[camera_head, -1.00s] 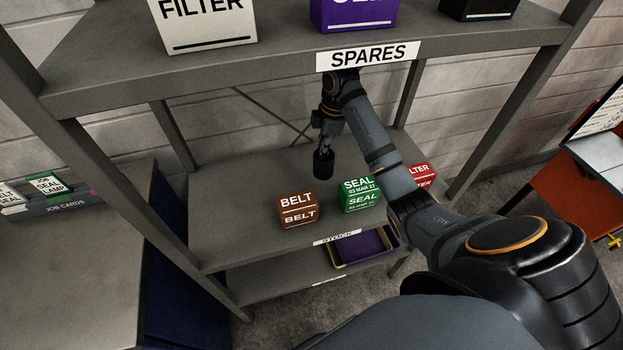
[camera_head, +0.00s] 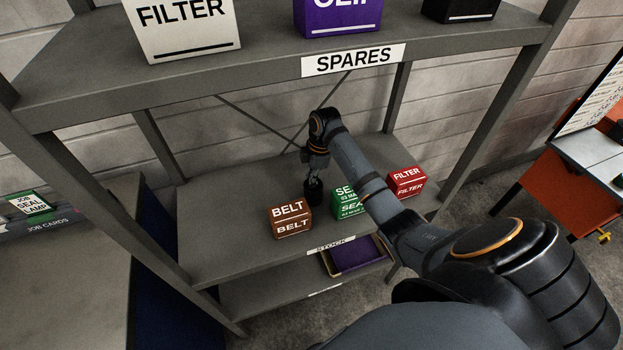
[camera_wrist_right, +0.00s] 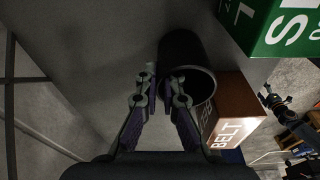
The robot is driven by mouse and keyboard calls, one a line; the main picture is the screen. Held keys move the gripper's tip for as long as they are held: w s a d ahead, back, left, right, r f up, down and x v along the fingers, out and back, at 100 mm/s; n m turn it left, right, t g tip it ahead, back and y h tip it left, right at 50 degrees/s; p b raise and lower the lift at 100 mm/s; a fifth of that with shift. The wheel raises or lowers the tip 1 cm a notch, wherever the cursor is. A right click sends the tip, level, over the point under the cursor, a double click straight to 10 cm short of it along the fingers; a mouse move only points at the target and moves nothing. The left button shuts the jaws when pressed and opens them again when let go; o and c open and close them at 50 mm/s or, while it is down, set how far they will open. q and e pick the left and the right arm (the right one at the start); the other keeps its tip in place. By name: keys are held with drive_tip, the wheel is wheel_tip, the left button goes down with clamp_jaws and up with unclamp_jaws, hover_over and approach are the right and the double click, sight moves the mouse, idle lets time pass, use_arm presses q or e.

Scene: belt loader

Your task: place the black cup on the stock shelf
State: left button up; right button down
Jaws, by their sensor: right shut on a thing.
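The black cup (camera_head: 313,194) is at the stock shelf (camera_head: 215,240), behind and between the brown BELT box and the green SEAL box. My right gripper (camera_head: 314,176) is shut on the cup from above. In the right wrist view the fingers (camera_wrist_right: 160,88) grip the near part of the cup (camera_wrist_right: 190,52), whose open mouth shows. The cup looks upright and very close to the shelf surface; I cannot tell whether its base touches. My left gripper is not in view.
The BELT box (camera_head: 290,219), SEAL box (camera_head: 347,204) and red FILTER box (camera_head: 407,181) stand along the shelf front. The SPARES shelf (camera_head: 270,75) overhangs above. A purple-lined tray (camera_head: 355,255) lies below. The shelf's left part is clear.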

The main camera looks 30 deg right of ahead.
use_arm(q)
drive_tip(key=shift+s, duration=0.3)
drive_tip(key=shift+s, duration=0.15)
use_arm(e)
drive_tip(key=c, duration=1.5)
unclamp_jaws()
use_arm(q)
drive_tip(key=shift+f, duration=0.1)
use_arm(e)
drive_tip(key=r, duration=0.4)
drive_tip(key=d+r+b, duration=0.1)
drive_tip(key=r, duration=0.1)
drive_tip(key=shift+s+r, duration=0.15)
drive_tip(key=shift+r, duration=0.2)
use_arm(q)
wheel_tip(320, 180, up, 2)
drive_tip(key=p, duration=0.3)
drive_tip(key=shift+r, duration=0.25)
use_arm(e)
drive_tip(key=r, duration=0.5)
drive_tip(key=shift+s+d+r, duration=0.15)
drive_tip(key=shift+s+d, duration=0.15)
